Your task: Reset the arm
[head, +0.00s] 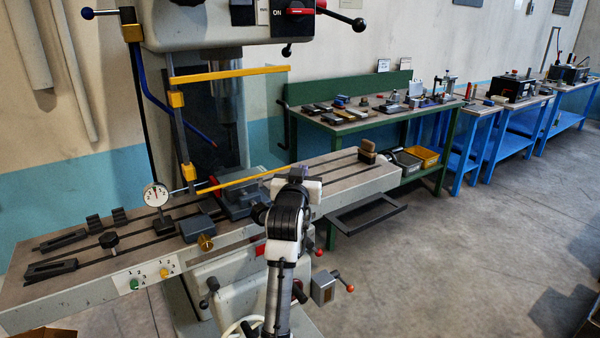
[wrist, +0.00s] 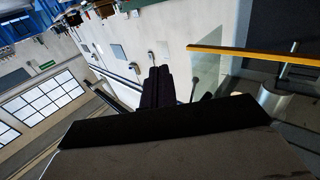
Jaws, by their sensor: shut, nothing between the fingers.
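My arm rises in front of the milling machine in the head view. My gripper (head: 298,174) is at its far end, mostly hidden behind my own wrist, over the front edge of the machine table (head: 335,172). In the wrist view the dark fingers of my gripper (wrist: 158,72) are together and hold nothing. I cannot tell the exact gap between my gripper and the table.
A yellow-edged guard frame (head: 230,74) stands left of my gripper; a yellow bar (wrist: 250,52) shows close in the wrist view. A dial gauge (head: 156,194), vise (head: 240,199) and clamps are on the table. The floor (head: 460,250) at right is clear.

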